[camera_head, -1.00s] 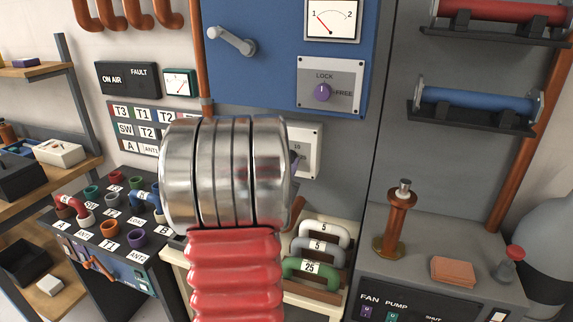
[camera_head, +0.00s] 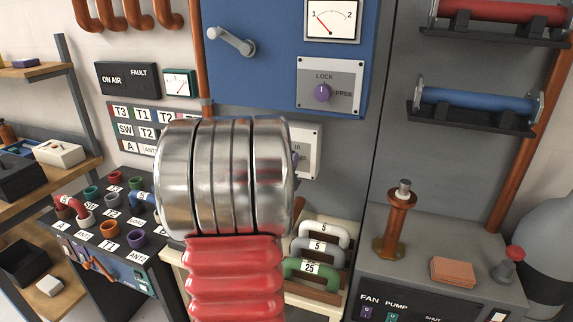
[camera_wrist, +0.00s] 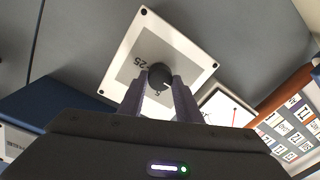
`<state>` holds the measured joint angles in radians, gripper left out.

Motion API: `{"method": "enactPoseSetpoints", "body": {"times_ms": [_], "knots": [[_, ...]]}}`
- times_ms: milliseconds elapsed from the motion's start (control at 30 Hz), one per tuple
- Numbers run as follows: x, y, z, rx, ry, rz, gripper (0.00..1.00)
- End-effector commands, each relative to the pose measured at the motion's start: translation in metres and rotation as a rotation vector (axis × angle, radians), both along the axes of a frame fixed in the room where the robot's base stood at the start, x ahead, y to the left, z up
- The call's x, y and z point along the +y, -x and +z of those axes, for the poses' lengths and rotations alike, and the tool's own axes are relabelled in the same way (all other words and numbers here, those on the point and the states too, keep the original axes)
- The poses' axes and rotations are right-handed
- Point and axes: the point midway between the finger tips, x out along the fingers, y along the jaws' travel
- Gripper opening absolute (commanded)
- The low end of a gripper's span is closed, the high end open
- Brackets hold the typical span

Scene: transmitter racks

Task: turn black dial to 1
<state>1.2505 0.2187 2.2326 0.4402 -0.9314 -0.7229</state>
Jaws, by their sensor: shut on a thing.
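The black dial (camera_wrist: 160,74) sits on a pale plate (camera_wrist: 187,62) in the wrist view. The plate has a grey label area printed with "25" and "5". My gripper (camera_wrist: 160,82) has its two dark purple fingers on either side of the dial, shut on it. In the head view, part of the dial plate (camera_head: 308,150) shows with a "10" on it. My own arm hides the dial and most of that plate there. The number the dial points at is not clear.
A lock plate with a purple knob (camera_head: 323,92) is above the dial plate. A meter (camera_head: 332,18) is higher up; a meter (camera_wrist: 228,108) also shows close to my gripper in the wrist view. Several coloured handles (camera_head: 318,248) sit in a rack below.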

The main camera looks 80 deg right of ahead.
Motion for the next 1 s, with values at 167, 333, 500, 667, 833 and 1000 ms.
{"method": "enactPoseSetpoints", "body": {"times_ms": [167,333,500,667,833,1000], "knots": [[0.001,-0.0011,-0.0064,0.019,-0.016,0.004,0.09],[0.0011,-0.001,-0.0066,0.019,-0.017,0.003,0.09],[0.0011,-0.0009,-0.0065,0.019,-0.016,0.002,0.34],[0.0007,-0.0005,-0.0043,0.017,-0.011,0.001,0.46],[0.0004,-0.0001,-0.0027,0.016,-0.008,0.001,0.5],[0.0013,0.0,-0.0017,0.015,-0.006,0.0,0.5]]}}
